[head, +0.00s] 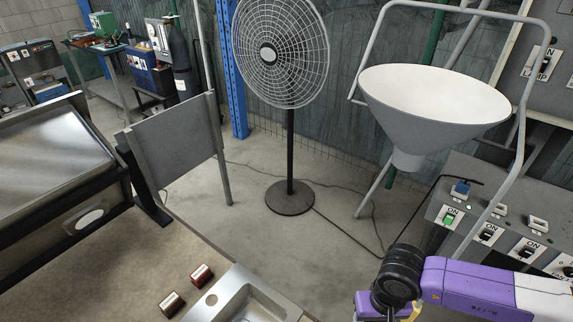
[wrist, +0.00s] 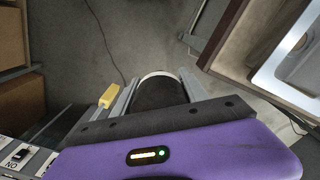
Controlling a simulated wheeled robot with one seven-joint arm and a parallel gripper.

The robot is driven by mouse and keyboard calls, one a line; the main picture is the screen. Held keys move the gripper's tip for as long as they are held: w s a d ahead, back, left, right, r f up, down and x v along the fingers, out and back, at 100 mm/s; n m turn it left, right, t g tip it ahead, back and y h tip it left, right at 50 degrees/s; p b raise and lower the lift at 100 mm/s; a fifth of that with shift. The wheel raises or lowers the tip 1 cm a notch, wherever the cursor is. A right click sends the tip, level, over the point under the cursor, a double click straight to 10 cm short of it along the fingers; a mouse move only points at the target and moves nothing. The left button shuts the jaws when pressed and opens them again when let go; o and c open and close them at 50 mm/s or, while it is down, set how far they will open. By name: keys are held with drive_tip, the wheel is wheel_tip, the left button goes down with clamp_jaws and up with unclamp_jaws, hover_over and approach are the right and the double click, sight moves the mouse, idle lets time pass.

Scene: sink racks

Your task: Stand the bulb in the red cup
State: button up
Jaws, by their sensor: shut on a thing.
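In the wrist view my gripper (wrist: 158,84) is shut on a dark, rounded thing with a pale curved rim, seemingly the bulb (wrist: 160,94). It sits between the two grey fingers, with bare floor beyond it; its lower part is hidden by my purple hand. In the head view my purple arm comes in at the lower right, and the fingers and held thing cannot be made out. Two small red and dark pieces, (head: 202,275) and (head: 172,303), are on the brown counter left of the sink. I cannot tell whether either is the red cup.
The metal sink (head: 235,285) is set in the brown counter (head: 120,262) at lower left; its corner also shows at upper right in the wrist view (wrist: 262,78). A standing fan (head: 290,150), a large grey funnel (head: 425,120) and a switch panel (head: 460,215) stand around. Cables cross the floor.

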wheel_tip(320, 180, down, 6)
drive_tip(key=b, duration=0.5)
drive_tip(key=shift+f, duration=0.15)
